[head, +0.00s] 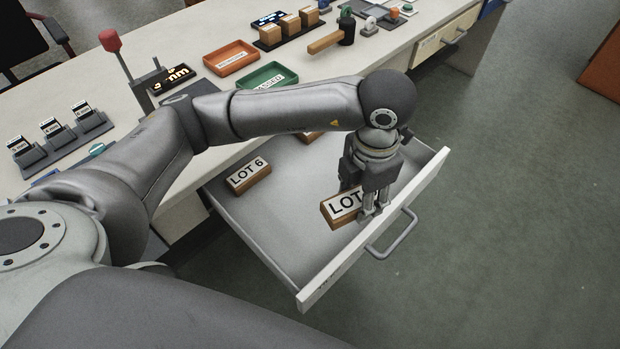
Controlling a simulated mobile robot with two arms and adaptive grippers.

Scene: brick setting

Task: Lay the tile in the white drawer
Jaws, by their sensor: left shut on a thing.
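The white drawer (318,280) is pulled out from the bench, its handle (393,238) on the front. My left gripper (371,213) points down inside the drawer's outline, near its front wall. It is shut on a wooden tile (340,208) with a white label reading "LOT"; the fingers hide the rest of the label. I cannot tell whether this tile touches the drawer floor. A second tile, marked LOT 6 (248,177), lies in the drawer towards the left. My right gripper is not in view.
Another wooden piece (311,136) shows partly under my left arm, at the drawer's back. On the bench stand an orange tray (231,58), a green tray (262,76), a mallet (331,36) and several small holders. The drawer floor between the tiles is clear.

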